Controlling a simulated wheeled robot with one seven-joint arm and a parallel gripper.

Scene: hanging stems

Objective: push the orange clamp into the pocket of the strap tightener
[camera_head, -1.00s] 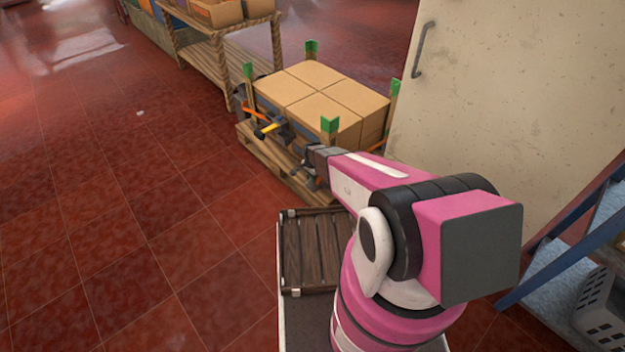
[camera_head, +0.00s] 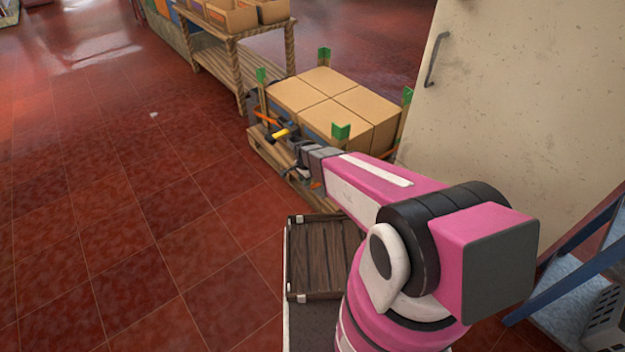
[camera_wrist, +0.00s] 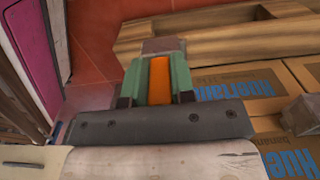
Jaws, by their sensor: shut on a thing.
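The strap tightener, a dark tool with a yellow handle (camera_head: 282,133), sits at the left front side of the strapped boxes, beside a bit of orange strap (camera_head: 266,117). My gripper (camera_head: 303,158) is just right of and below it, close to the pallet's front side; the arm partly hides this area. In the wrist view, the orange clamp (camera_wrist: 159,80) lies between the two green-sided fingers of my gripper, which is shut on it. A grey block (camera_wrist: 163,45) shows just beyond the clamp. I cannot make out the tightener's pocket, or whether the clamp touches it.
Cartons (camera_head: 335,95) with green corner protectors stand on a wooden pallet (camera_head: 262,148). A pale cabinet door (camera_head: 530,90) is right of them, and a wooden shelf (camera_head: 235,60) stands behind. A slatted dark wooden crate (camera_head: 325,255) is in front. Open red tile lies left.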

